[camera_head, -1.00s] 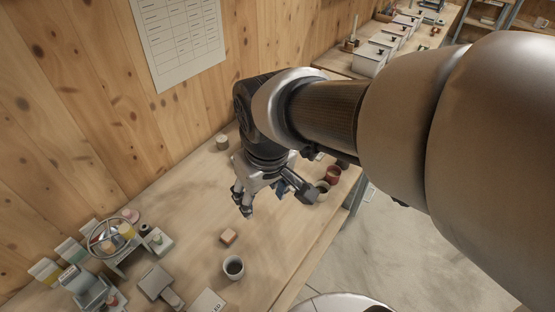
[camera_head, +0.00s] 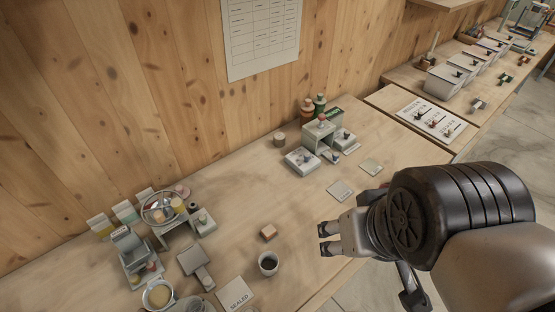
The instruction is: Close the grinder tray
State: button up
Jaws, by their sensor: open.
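My gripper (camera_head: 326,239) is open and empty over the front part of the wooden bench, its fingers pointing left. No label shows which thing is the grinder tray. A grey machine (camera_head: 130,243) stands at the left of the bench, beside a handwheel on a stand (camera_head: 162,207). A flat grey piece with a narrower block at its front (camera_head: 192,262) lies to their right. At the back middle, a grey arched unit (camera_head: 318,135) stands between low boxes with knobs (camera_head: 302,159). My gripper is apart from all of these.
A dark-filled cup (camera_head: 268,264) and a small orange-brown block (camera_head: 268,232) stand left of my gripper. A card marked SEALED (camera_head: 236,295) lies at the front. Two flat squares (camera_head: 340,190) lie behind my gripper. The bench centre is mostly clear.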

aim_at(193, 259)
jog(key=u, duration=1.45)
